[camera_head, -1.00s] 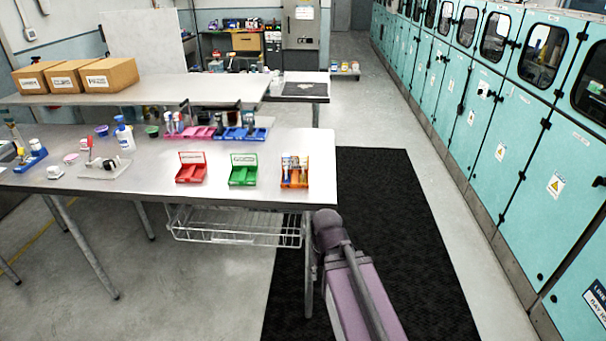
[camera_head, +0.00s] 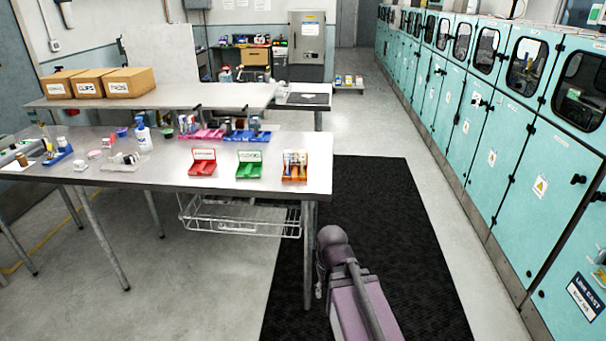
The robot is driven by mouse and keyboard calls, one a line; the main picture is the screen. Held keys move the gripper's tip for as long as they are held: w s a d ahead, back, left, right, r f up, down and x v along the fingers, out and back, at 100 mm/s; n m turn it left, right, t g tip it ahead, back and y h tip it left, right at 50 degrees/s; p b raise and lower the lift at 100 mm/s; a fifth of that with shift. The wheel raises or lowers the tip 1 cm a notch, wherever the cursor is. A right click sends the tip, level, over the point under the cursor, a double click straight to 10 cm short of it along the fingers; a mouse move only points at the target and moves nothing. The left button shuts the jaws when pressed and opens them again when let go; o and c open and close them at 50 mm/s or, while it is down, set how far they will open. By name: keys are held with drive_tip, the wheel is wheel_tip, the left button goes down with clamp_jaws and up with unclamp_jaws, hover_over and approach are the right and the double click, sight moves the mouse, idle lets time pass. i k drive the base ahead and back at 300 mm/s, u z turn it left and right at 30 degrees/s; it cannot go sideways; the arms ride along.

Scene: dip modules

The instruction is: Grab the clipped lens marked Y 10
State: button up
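I cannot make out a clipped lens marked Y 10; the small items on the steel table (camera_head: 330,180) are too small to read. An orange tray (camera_head: 294,173) at the table's right end holds several small upright items. A red tray (camera_head: 203,169) and a green tray (camera_head: 249,171) stand to its left and look empty, each with a white label at its back. My arm shows at the bottom, right of the table's near leg. My gripper is not visible.
Pink and blue racks (camera_head: 247,136), a white bottle (camera_head: 143,137) and small pots stand farther back. Cardboard boxes (camera_head: 130,82) sit on a raised shelf. A wire basket (camera_head: 240,218) hangs below the table. Teal cabinets (camera_head: 520,150) line the right; the black mat (camera_head: 385,230) is clear.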

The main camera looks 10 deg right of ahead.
sight(302, 153)
drive_tip(key=z, duration=0.4)
drive_tip(key=i, duration=1.15)
drive_tip(key=u, duration=0.5)
